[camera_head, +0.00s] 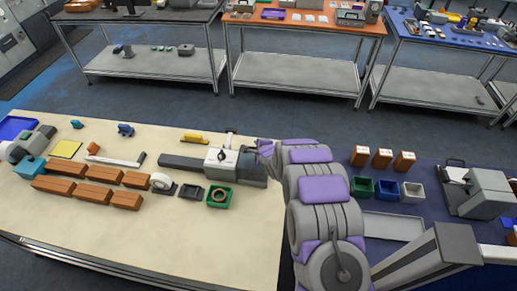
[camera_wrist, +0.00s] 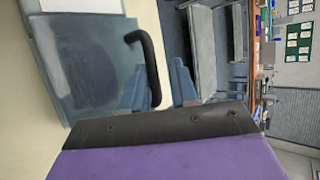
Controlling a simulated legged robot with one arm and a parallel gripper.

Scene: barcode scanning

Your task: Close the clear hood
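The clear hood (camera_wrist: 85,70) shows in the wrist view as a bluish see-through panel at the left, with a pale area behind its top. A black bent handle (camera_wrist: 150,72) stands at its right edge. My gripper (camera_wrist: 160,82) has two blue-grey fingers with a gap between them. The handle's lower end lies in front of or beside the left finger; I cannot tell whether they touch. In the head view my gripper (camera_head: 262,148) is at the right end of a grey and white machine (camera_head: 220,160). My arm hides part of that area, and the hood's outline is unclear there.
A blue table (camera_head: 440,222) with small bins and another machine (camera_head: 480,190) is on the right. The cream table's front is clear.

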